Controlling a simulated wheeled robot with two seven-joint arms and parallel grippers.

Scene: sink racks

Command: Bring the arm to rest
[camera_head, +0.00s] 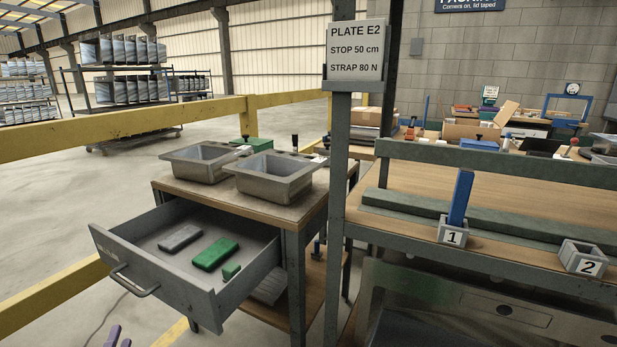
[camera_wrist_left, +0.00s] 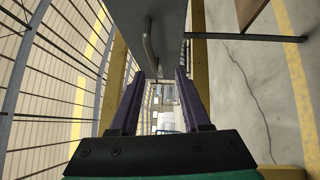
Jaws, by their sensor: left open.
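My left gripper (camera_head: 118,338) shows only as purple fingertips at the bottom edge of the head view, in front of and below the pulled-out drawer (camera_head: 226,296). In the left wrist view the left gripper (camera_wrist_left: 160,78) has its two purple fingers apart with nothing between them. The drawer handle (camera_wrist_left: 149,45) shows beyond the fingertips there, apart from them. My right gripper is in neither view.
The open drawer holds a dark grey block (camera_head: 180,238), a green block (camera_head: 215,254) and a small green piece (camera_head: 231,271). Two grey bins (camera_head: 268,183) stand on the cabinet above. A blue bar (camera_head: 460,198) stands in holder 1; holder 2 (camera_head: 584,257) looks empty. A yellow rail (camera_head: 120,131) runs behind.

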